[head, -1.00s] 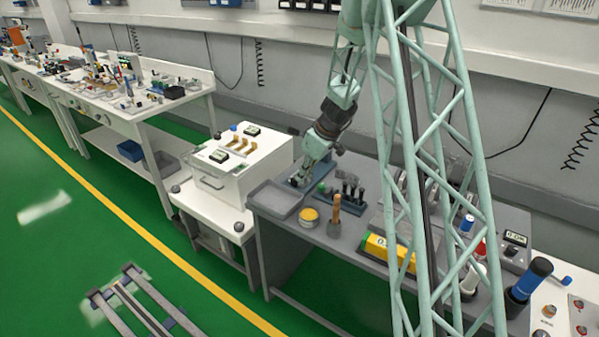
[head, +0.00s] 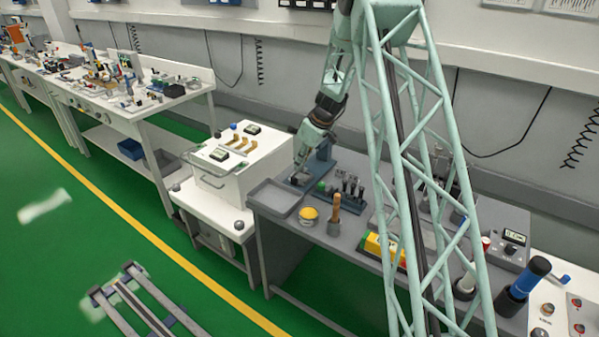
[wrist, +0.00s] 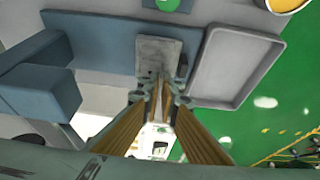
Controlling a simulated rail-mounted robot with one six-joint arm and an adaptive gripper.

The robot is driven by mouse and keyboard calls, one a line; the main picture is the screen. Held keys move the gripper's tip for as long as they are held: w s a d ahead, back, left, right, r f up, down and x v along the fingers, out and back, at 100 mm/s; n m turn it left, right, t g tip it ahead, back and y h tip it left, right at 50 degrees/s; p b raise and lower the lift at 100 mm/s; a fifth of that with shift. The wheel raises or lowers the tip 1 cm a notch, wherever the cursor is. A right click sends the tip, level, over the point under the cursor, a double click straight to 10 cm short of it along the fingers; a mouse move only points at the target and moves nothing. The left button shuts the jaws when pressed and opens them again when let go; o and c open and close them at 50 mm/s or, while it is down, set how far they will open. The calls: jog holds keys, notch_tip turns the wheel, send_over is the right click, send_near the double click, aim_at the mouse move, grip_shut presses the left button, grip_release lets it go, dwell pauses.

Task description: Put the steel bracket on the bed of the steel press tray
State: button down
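My gripper (head: 299,168) reaches down over the blue-grey base (wrist: 105,38) at the left end of the grey bench. In the wrist view, my fingertips (wrist: 160,94) are close together on either side of a narrow part of the grey steel bracket (wrist: 158,52). The bracket's flat plate points away from the fingers, over the base; I cannot tell whether it touches it. A shallow grey tray (wrist: 196,70) with a raised rim lies just right of the bracket, empty. It also shows at the bench's left corner in the head view (head: 273,198).
A blue-grey upright block (wrist: 40,85) stands left of the fingers. A yellow-topped can (head: 309,214), a wooden-handled tool (head: 336,210) and a rack of dark tools (head: 348,186) stand close by. A white cart (head: 240,165) adjoins the bench's left.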

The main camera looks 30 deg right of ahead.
jog(key=shift+f, duration=0.1)
jog(key=shift+f+b, duration=0.4)
jog(key=shift+f, duration=1.25)
jog(key=shift+f, duration=0.2)
jog(key=c, duration=3.2)
grip_release()
jog(key=shift+r, duration=0.2)
jog(key=shift+r, duration=0.2)
jog(key=p+v, duration=0.1)
jog(key=v, duration=1)
jog(key=shift+s+d+r+p, duration=0.15)
jog(key=shift+s+r+p, duration=0.1)
jog(key=shift+p, duration=0.05)
